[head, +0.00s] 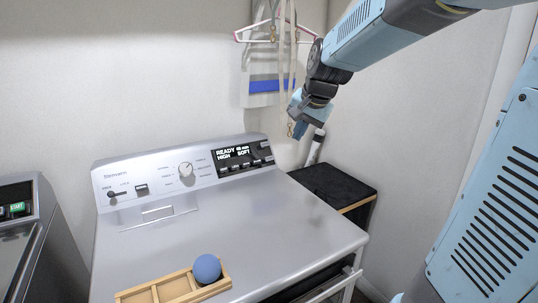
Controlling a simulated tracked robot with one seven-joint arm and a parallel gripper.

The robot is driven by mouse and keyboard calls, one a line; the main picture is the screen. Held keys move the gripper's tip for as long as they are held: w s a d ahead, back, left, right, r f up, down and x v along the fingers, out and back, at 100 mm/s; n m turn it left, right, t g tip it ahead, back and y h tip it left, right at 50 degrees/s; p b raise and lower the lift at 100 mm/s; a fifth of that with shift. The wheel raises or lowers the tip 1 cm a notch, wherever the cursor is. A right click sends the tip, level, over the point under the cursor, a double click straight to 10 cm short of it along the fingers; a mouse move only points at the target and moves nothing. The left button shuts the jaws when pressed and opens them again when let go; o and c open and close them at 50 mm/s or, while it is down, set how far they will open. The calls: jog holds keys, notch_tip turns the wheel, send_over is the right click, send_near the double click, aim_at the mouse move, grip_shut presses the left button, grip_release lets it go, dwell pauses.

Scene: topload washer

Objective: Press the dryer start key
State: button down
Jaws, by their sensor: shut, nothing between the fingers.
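A grey-white machine (250,221) with a raised control panel stands in the middle; it looks like the dryer. Its panel has a round dial (186,170), a dark square key (141,189), a small dark knob (111,194) and a lit display (240,156) reading READY, HIGH and SOFT. Small keys (246,166) run under the display. Their labels are too small to read, so I cannot tell which is the start key. My gripper (298,131) is shut and empty, pointing down, above and right of the panel in the picture, apart from it.
A second machine (30,235) at the left edge has a green START label (17,208). A wooden divided tray (178,286) with a blue ball (207,268) sits on the machine's front top. Hangers (272,38) hang behind my gripper. A black-topped stand (335,184) is right.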

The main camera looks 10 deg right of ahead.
aim_at(270, 158)
jog(key=w+d+f+m, duration=0.1)
jog(key=w+f+m, duration=0.2)
jog(key=w, duration=0.8)
jog(key=w+d+f+m, duration=0.1)
jog(key=w+f+m, duration=0.3)
jog(key=w, duration=0.6)
jog(key=shift+w+f+y, duration=0.3)
jog(key=shift+w+f, duration=0.1)
jog(key=shift+f, duration=0.25)
jog(key=shift+d, duration=0.1)
jog(key=x, duration=0.4)
jog(key=w+x, duration=0.1)
jog(key=x, duration=0.7)
jog(key=shift+w+a, duration=0.25)
jog(key=shift+w, duration=0.1)
jog(key=shift+w+a+f, duration=0.1)
jog(key=shift+w+f, duration=0.15)
jog(key=shift+w, duration=0.1)
